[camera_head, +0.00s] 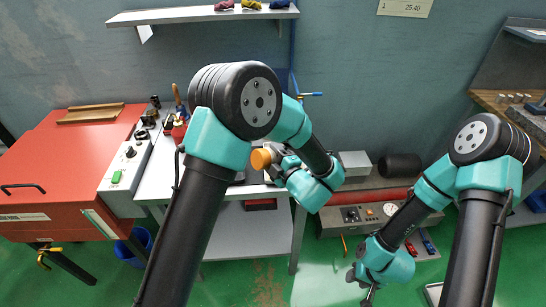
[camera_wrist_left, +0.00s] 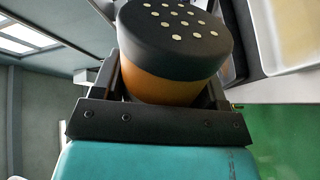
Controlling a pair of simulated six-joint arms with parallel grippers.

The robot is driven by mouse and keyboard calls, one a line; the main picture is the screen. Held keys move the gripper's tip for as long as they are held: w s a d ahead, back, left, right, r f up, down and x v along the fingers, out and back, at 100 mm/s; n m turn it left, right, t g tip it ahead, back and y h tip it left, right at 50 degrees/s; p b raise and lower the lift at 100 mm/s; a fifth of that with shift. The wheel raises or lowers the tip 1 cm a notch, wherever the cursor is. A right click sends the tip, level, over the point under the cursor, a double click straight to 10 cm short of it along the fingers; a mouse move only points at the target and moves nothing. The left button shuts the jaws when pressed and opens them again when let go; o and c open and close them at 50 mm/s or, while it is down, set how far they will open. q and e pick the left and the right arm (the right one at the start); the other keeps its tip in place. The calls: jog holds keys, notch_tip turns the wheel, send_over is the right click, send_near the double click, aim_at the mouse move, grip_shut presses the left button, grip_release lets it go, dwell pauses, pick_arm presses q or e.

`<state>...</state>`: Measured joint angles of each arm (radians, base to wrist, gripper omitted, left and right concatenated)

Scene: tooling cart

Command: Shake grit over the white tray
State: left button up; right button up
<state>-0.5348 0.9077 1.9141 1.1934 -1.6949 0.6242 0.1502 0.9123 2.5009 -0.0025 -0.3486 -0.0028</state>
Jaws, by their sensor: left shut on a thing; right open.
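An orange shaker (camera_head: 261,159) with a black cap is held by my left gripper (camera_head: 273,160) above the workbench. In the left wrist view the shaker (camera_wrist_left: 162,88) sits between the fingers, and its cap shows several pale holes. My left gripper is shut on its body. A white tray (camera_wrist_left: 262,30) with a yellowish inside shows at the upper right of the left wrist view, apart from the shaker. In the head view my left arm hides much of the bench, and I cannot make out the tray. My right gripper (camera_head: 364,287) is open and empty, low over the green floor.
A red cabinet (camera_head: 60,170) stands at left beside a grey control box (camera_head: 127,168). The white bench (camera_head: 160,180) holds small tools at its back. A grey instrument unit (camera_head: 350,218) is right of the bench. A shelf (camera_head: 200,14) hangs above.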

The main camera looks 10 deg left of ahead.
pick_arm(q)
jog(key=shift+s+a, duration=0.2)
jog(key=shift+a, duration=0.9)
jog(key=shift+s+a, duration=0.2)
jog(key=shift+a, duration=0.85)
jog(key=shift+w, duration=0.15)
jog(key=shift+w+a, duration=0.25)
jog(key=shift+w, duration=0.8)
jog(key=shift+w+a, duration=0.2)
jog(key=shift+w, duration=0.85)
jog(key=shift+w, duration=0.15)
jog(key=shift+w+a, duration=0.25)
jog(key=shift+w, duration=0.8)
jog(key=shift+w+a, duration=0.2)
jog(key=shift+w, duration=0.8)
jog(key=shift+w, duration=0.1)
jog(key=shift+w+a, duration=0.25)
jog(key=shift+w, duration=0.85)
jog(key=shift+w+a, duration=0.2)
jog(key=shift+w, duration=0.85)
